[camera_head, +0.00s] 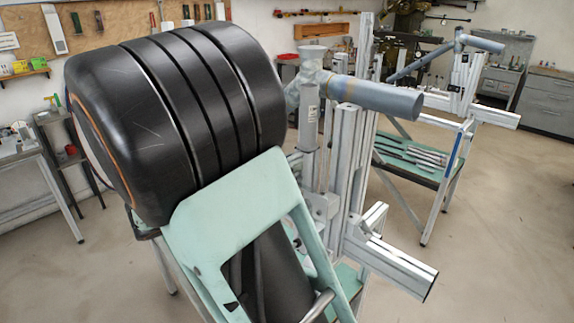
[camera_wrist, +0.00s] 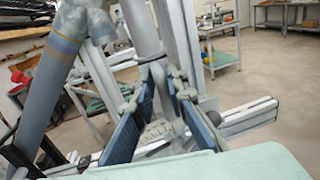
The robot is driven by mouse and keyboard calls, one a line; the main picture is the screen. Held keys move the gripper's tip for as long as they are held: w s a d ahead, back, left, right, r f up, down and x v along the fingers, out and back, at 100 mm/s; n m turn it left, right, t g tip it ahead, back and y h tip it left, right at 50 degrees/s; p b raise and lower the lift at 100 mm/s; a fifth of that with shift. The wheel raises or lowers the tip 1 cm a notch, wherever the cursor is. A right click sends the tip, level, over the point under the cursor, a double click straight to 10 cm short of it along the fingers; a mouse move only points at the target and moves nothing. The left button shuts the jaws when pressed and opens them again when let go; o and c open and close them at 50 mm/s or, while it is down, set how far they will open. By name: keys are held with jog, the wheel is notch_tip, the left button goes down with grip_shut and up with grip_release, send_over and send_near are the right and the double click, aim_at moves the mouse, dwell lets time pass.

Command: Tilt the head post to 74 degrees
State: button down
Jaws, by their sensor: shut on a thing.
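The head post is a short grey tube (camera_head: 309,122) standing nearly upright on the frame jig in the head view. A thicker blue-grey tube (camera_head: 375,95) joins a fitting above it and runs off to the right. In the wrist view the head post (camera_wrist: 140,30) enters from the top and leans slightly. My gripper (camera_wrist: 160,86) has its two blue-padded fingers on either side of the post's lower part and is shut on it. The exact contact is partly hidden. In the head view my fingers are hidden behind nearer parts.
Upright aluminium rails (camera_head: 347,160) stand close to the right of the post. A horizontal rail (camera_head: 390,262) juts out at lower right. A second stand (camera_head: 465,140) with rails and tubes is farther back. The floor at right is clear. A workbench (camera_head: 30,185) is at left.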

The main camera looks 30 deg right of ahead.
jog(key=shift+s, duration=0.1)
jog(key=w+a+n+p, duration=0.2)
jog(key=w+n+p, duration=0.1)
jog(key=w+p, duration=0.2)
jog(key=shift+w+a+f+h+p, duration=0.25)
jog(key=shift+w+f+p, duration=0.2)
jog(key=shift+w, duration=0.35)
jog(key=c, duration=2)
grip_release()
jog(key=a, duration=0.4)
jog(key=s+a, duration=0.1)
jog(key=a, duration=0.3)
jog(key=s+a, duration=0.1)
jog(key=a, duration=0.2)
jog(key=shift+a+f, duration=0.35)
jog(key=shift+a, duration=0.05)
